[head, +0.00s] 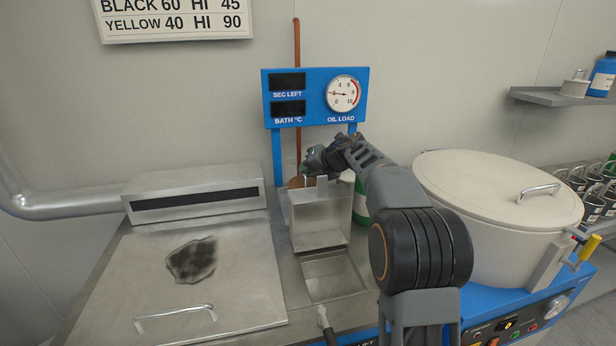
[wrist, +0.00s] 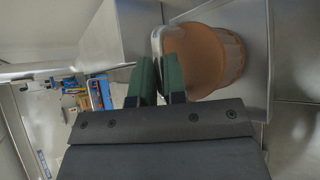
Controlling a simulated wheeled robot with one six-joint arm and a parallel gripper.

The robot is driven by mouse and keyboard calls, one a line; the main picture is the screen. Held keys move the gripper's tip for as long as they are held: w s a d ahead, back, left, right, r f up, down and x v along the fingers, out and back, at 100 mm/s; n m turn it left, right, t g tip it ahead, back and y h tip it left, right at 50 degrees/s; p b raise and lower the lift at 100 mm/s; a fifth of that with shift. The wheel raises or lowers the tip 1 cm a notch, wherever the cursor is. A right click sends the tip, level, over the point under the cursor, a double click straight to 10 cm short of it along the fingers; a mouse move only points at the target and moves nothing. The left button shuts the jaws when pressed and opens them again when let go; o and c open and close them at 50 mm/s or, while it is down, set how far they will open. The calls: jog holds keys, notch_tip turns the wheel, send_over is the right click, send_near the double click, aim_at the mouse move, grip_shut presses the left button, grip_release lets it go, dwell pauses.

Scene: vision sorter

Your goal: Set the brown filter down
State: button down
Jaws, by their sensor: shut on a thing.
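The brown filter (wrist: 208,62) is a rounded, cup-like piece with a pale rim, at the upper right of the wrist view. My gripper (wrist: 157,84) has its green-padded fingers close together at the filter's rim side, shut on it. In the head view my gripper (head: 314,164) is behind the upright metal box, below the blue gauge panel. A small brown part of the filter (head: 296,182) shows beside it; the box hides the rest. I cannot tell whether the filter touches a surface.
The upright metal box (head: 318,214) stands behind an open square well (head: 333,275). A flat metal lid (head: 190,275) with a dark stain lies left. A big white lidded pot (head: 490,205) is right. A green container (head: 360,205) is partly hidden behind my arm.

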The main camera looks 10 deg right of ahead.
jog(key=shift+f, duration=0.7)
jog(key=c, duration=1.2)
grip_release()
jog(key=shift+s+d+r, duration=0.15)
jog(key=shift+s+r, duration=0.05)
jog(key=shift+r, duration=0.1)
jog(key=v, duration=1.1)
jog(key=shift+s+p, duration=0.25)
jog(key=shift+p, duration=0.1)
jog(key=shift+r, duration=0.1)
